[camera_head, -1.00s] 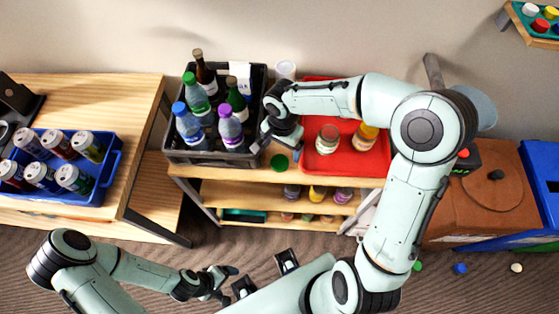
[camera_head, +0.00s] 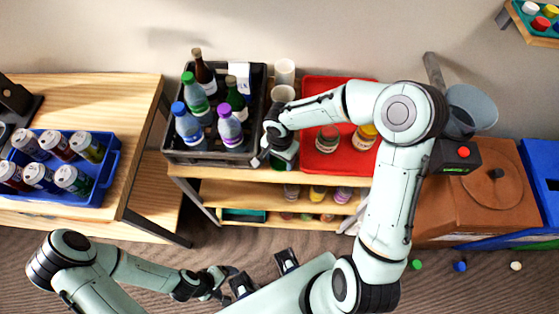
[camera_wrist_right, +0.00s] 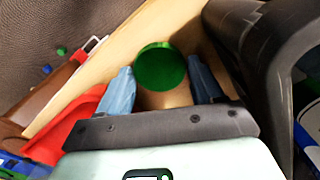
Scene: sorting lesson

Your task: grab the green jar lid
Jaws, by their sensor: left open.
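The green jar lid (camera_wrist_right: 160,67) shows in the right wrist view as a round disc over the pale wooden shelf top, between the fingertips of my right gripper (camera_wrist_right: 160,88). The two blue-grey fingers are apart, with the lid slightly beyond them; contact is not clear. In the head view my right gripper (camera_head: 274,160) points down at the shelf's front edge, between the black crate and the red tray, and hides the lid. My left gripper (camera_head: 226,279) is low in the head view, open and empty, far from the lid.
A black crate of bottles (camera_head: 215,158) stands close left of my right gripper. A red tray (camera_head: 340,165) with jars lies close on its right. White cups (camera_head: 284,72) stand behind. Small green (camera_head: 417,265), blue (camera_head: 460,267) and white caps lie on the floor.

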